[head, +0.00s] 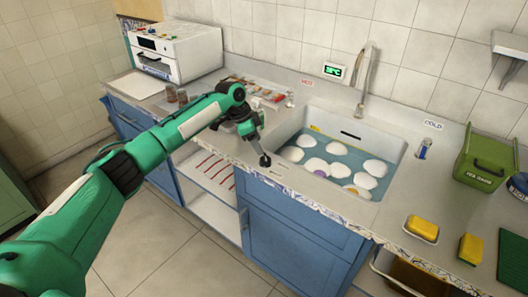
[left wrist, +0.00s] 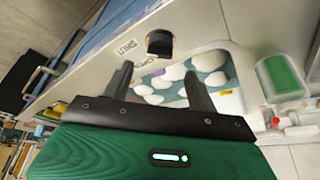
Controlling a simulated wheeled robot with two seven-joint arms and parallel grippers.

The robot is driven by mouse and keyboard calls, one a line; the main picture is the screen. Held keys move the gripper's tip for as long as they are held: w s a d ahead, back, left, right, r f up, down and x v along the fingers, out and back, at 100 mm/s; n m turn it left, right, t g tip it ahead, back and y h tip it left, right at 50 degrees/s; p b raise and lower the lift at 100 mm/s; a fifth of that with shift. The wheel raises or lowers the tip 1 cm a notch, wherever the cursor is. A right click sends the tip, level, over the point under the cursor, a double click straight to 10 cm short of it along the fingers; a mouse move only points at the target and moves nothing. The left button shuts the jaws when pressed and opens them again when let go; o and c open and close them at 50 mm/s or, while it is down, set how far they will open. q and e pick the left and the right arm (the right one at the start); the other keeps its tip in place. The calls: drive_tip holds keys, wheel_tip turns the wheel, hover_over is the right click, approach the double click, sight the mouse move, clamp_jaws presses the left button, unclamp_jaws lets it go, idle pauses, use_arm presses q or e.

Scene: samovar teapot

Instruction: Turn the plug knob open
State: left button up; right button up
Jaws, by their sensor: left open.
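The plug knob is a black round knob (head: 265,161) on the counter's front rim, left of the sink. It also shows in the left wrist view as a black knob (left wrist: 160,42) on a pale plate, with lettering on both sides of it. My left gripper (head: 258,140) is just above the knob in the head view. In the left wrist view its two grey fingers (left wrist: 160,80) are open and apart, with nothing between them. The knob is beyond the fingertips there, and I see no contact. My right gripper is not clearly seen.
The white sink (head: 397,150) holds water and several white dishes. A curved faucet (head: 367,65) stands behind it. Yellow sponges (head: 423,228) and a green bin (head: 484,160) are to the right. A white oven (head: 175,50) stands at the back left. A dark shape sits at the right edge.

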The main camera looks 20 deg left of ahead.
sight(265, 156)
use_arm(q)
drive_tip(key=x, duration=0.6)
drive_tip(key=shift+d+f+p, duration=0.1)
drive_tip(key=shift+p, duration=0.2)
drive_tip(key=shift+c, duration=0.2)
drive_tip(key=c, duration=1)
